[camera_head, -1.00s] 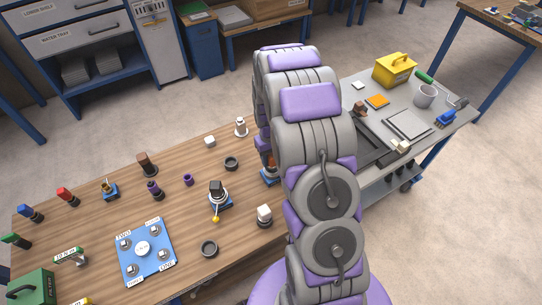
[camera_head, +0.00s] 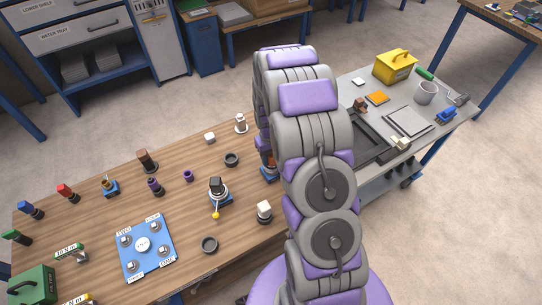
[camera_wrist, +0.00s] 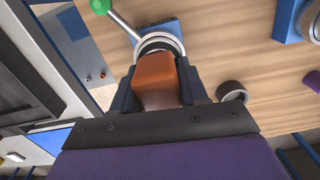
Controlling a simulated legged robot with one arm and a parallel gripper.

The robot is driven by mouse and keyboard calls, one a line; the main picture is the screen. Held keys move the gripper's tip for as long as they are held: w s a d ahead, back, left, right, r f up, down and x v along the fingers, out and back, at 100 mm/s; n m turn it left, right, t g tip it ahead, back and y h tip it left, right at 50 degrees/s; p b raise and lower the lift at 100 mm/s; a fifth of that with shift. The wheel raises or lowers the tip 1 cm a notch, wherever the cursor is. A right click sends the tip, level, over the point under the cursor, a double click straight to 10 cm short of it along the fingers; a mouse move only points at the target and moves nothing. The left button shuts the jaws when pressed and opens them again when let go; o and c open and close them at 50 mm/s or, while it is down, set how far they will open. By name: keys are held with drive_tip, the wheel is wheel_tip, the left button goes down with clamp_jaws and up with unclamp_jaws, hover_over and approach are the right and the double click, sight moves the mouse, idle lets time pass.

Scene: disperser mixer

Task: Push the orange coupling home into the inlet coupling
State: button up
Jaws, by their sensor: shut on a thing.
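The orange coupling (camera_wrist: 156,82) shows as an orange block in the middle of the wrist view. My gripper (camera_wrist: 158,72) is shut on it, one dark finger on each side. Beyond its far end is the inlet coupling, a pale round ring (camera_wrist: 176,44) on a blue base (camera_wrist: 155,29), with a green-knobbed lever (camera_wrist: 100,6) beside it. The coupling's end overlaps the ring in this view; how deep it sits is hidden. In the head view, my arm covers the gripper and most of this spot; only a bit of orange (camera_head: 270,160) and blue base (camera_head: 268,175) show.
In the wrist view, a dark ring (camera_wrist: 232,90) lies on the wooden bench to the right. In the head view, a black-topped fitting with a yellow-knobbed lever (camera_head: 217,190) stands left of my arm. A grey cart (camera_head: 350,85) with a yellow box (camera_head: 395,66) is at right.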

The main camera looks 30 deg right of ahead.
drive_tip(key=o, duration=0.8)
drive_tip(key=shift+s, duration=0.1)
drive_tip(key=o, duration=0.5)
drive_tip(key=shift+d+f, duration=0.15)
drive_tip(key=shift+d, duration=0.05)
drive_tip(key=shift+s+a, duration=0.1)
drive_tip(key=shift+a, duration=0.2)
drive_tip(key=shift+r, duration=0.25)
drive_tip(key=r, duration=0.5)
drive_tip(key=w+r+p, duration=0.1)
drive_tip(key=r, duration=0.5)
drive_tip(key=r+p, duration=0.1)
drive_tip(key=r, duration=0.5)
drive_tip(key=shift+w+d, duration=0.1)
drive_tip(key=shift+w, duration=0.1)
